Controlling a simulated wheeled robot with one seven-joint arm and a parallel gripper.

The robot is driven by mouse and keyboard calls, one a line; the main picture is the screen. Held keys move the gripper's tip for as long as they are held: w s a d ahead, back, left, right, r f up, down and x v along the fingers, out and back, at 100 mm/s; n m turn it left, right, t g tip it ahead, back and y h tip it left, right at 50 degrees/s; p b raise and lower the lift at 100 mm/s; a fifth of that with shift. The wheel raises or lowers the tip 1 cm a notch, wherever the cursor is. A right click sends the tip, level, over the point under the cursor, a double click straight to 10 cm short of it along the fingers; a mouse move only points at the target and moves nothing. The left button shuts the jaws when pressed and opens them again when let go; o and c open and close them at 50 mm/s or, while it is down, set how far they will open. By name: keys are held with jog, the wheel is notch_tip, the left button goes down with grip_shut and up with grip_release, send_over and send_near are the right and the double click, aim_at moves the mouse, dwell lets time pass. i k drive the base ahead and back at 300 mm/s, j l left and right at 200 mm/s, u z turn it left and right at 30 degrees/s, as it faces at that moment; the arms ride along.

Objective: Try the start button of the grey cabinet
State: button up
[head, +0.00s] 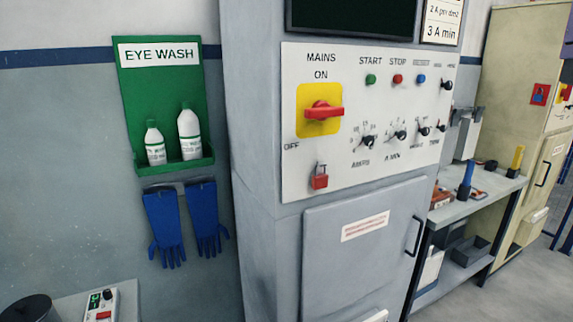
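The grey cabinet (265,240) stands in the middle of the head view, with a white control panel (300,180) on its upper front. The green start button (371,79) sits under the label START. To its right are a red button (398,79) under STOP and a blue button (421,79). A red mains switch (323,111) on a yellow plate lies level, between the ON and OFF labels. A red padlock (320,177) hangs below the switch. My gripper is not in view.
An eye wash station (130,90) with two bottles and blue gloves (164,220) hang on the left wall. A workbench (450,212) with tools stands right of the cabinet, before a cream cabinet (505,80). A small control box (101,304) is at lower left. Floor shows at lower right.

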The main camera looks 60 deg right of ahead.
aim_at(371, 79)
jog(key=z, duration=1.5)
